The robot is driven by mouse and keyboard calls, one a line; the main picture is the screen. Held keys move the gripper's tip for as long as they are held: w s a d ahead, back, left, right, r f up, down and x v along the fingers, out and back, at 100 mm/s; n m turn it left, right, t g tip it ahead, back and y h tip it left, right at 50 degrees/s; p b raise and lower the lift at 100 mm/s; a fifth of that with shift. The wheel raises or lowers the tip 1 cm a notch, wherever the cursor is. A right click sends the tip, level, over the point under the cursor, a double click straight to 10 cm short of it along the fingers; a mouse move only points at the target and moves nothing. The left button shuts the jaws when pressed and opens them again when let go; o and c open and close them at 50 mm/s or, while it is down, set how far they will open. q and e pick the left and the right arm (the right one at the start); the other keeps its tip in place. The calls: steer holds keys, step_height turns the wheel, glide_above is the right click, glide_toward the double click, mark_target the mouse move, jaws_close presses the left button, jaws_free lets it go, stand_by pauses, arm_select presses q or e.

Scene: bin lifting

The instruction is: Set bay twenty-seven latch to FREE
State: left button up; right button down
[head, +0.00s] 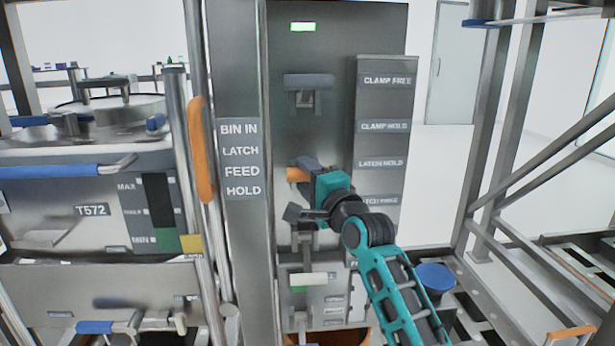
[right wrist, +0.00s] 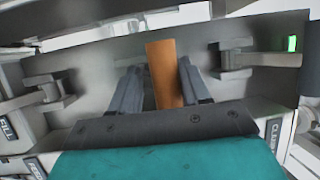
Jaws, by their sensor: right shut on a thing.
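The latch handle is an orange grip (head: 297,174) on the grey bay panel (head: 340,40) in the head view. My right gripper (head: 308,172) reaches it from the lower right and is shut on it. In the right wrist view the orange grip (right wrist: 164,72) stands upright between the two dark fingers of my right gripper (right wrist: 158,88). The label strip (head: 381,125) beside it reads CLAMP FREE, CLAMP HOLD, LATCH HOLD and, partly hidden by my arm, a fourth line that seems to be LATCH FREE. The latch's base is hidden behind my gripper. My left gripper is not in view.
A grey clamp lever (head: 308,82) sits above the latch, under a lit green lamp (head: 303,27). A column sign (head: 241,160) reads BIN IN, LATCH, FEED, HOLD. Bin T572 (head: 60,210) stands left; frame bars (head: 490,130) stand right.

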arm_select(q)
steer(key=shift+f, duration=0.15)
arm_select(e)
steer(key=f+t+b, duration=0.1)
steer(key=b, duration=0.3)
steer(key=shift+s+d+f+n, duration=0.1)
steer(key=shift+s+f+n, duration=0.1)
steer(key=shift+n, duration=0.1)
arm_select(q)
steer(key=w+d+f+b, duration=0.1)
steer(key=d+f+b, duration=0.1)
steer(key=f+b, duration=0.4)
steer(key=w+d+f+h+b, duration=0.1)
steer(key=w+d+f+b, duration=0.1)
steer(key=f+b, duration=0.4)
steer(key=b, duration=0.3)
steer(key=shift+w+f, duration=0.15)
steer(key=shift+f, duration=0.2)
arm_select(e)
step_height(320, 180, down, 7)
steer(key=w+n+t+y, duration=0.1)
steer(key=n+t+y, duration=0.1)
steer(key=t+y, duration=0.1)
steer(key=shift+f+n+y, duration=0.2)
steer(key=shift+n+y, duration=0.1)
steer(key=shift+n, duration=0.1)
